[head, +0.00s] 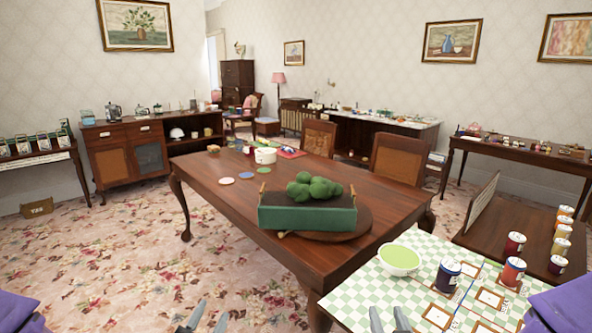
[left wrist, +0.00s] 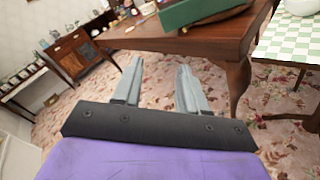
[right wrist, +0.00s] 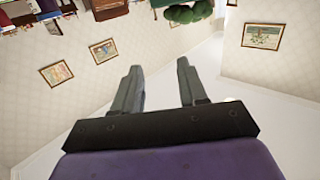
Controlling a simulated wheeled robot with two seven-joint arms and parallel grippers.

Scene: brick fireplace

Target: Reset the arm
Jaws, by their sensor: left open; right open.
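My left gripper (head: 207,318) is at the bottom of the head view, in front of the wooden table's near edge. In the left wrist view its two fingers (left wrist: 160,85) are apart with nothing between them, over the flowered carpet. My right gripper (head: 390,320) is at the bottom of the head view, by the front of the checked cloth. In the right wrist view its fingers (right wrist: 160,85) are also apart and empty, with wall behind them. That view appears upside down. Both purple arms come in from the lower corners.
The wooden table (head: 215,175) holds a green crate (head: 305,218) with green vegetables. At right, a checked cloth (head: 345,297) bears a pale green bowl (head: 400,260) and cans, including a dark one (head: 447,275). Several more cans stand on the brown surface behind. Carpet (head: 110,260) at left is clear.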

